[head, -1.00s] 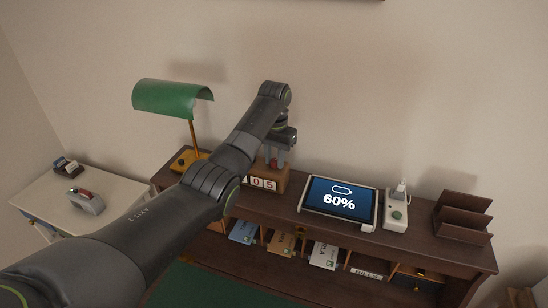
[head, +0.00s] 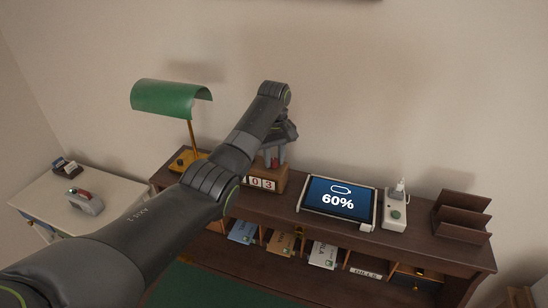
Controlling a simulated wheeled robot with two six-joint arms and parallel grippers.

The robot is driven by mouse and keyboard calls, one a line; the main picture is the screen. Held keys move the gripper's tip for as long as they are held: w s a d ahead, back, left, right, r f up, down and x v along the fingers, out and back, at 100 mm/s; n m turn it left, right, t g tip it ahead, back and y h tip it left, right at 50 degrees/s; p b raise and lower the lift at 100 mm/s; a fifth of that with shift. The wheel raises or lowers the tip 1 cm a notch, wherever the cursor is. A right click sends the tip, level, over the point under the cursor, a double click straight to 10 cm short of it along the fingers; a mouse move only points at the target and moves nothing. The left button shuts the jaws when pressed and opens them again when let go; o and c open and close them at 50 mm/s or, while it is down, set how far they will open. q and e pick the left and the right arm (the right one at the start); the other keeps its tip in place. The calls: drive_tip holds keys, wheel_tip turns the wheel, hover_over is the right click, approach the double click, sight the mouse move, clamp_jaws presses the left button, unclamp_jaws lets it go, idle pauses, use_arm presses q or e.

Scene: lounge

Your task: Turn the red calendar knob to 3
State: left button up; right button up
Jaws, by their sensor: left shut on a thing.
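The wooden block calendar (head: 281,180) stands on the desk's upper shelf, partly hidden behind my left arm. Its visible number tiles (head: 262,183) read 0 and 3; anything further left is hidden. My left gripper (head: 275,161) points down on top of the calendar, shut on the red knob (head: 275,163), of which only a little shows between the fingers. My right gripper is not in view.
A green desk lamp (head: 172,99) stands left of the calendar. A tablet (head: 338,198) showing 60%, a white power strip (head: 394,213) and a dark letter rack (head: 461,217) stand to the right. Envelopes (head: 323,254) fill slots below. A white side table (head: 119,192) is at left.

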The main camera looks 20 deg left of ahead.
use_arm(q)
drive_tip(key=shift+w+r+n, duration=0.15)
drive_tip(key=shift+r+n, duration=0.05)
drive_tip(key=shift+n, duration=1.1)
drive_tip(key=o, duration=1)
drive_tip(key=shift+a+f, duration=0.1)
drive_tip(key=shift+f, duration=0.05)
